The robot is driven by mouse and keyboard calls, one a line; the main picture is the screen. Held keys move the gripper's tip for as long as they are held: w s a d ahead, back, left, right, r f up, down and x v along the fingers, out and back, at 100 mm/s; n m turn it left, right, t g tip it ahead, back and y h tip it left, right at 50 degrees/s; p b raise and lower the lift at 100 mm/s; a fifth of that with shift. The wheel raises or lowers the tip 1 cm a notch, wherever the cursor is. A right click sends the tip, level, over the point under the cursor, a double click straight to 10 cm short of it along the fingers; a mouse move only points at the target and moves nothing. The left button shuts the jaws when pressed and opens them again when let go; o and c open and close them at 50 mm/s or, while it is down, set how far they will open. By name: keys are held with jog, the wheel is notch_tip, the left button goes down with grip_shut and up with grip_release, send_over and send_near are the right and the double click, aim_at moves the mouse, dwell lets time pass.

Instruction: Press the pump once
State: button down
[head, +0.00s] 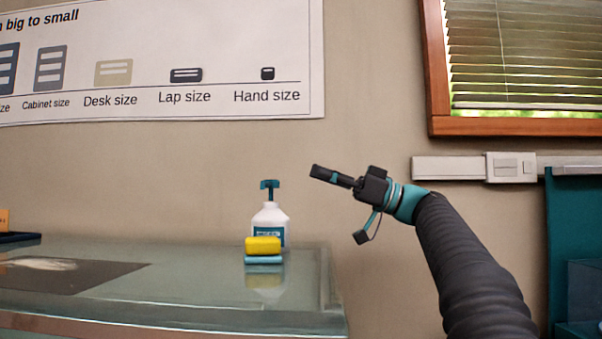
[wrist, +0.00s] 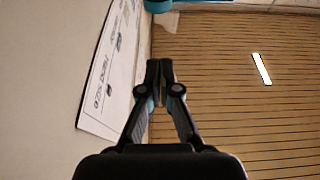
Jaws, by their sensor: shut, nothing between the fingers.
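The pump bottle (head: 270,217) is white with a teal label and stands upright on the glass-topped case, near its right end. Its teal pump head (head: 270,185) sticks up on a thin stem. A yellow block on a light blue one hides the bottle's lower front. My gripper (head: 316,172) is shut and empty in the head view, up and to the right of the pump head and apart from it, pointing left. In the wrist view the shut fingers (wrist: 166,68) show with nothing between them. The bottle is not clearly seen there.
The yellow block (head: 263,245) rests on the light blue block (head: 264,260). The glass case (head: 200,285) ends just right of the bottle. A wall poster (head: 160,110), a window (head: 525,60) and a wall rail (head: 450,168) are behind. Air around the pump head is clear.

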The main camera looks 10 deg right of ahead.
jog(key=shift+v, duration=1.35)
jog(key=shift+a+r, duration=0.1)
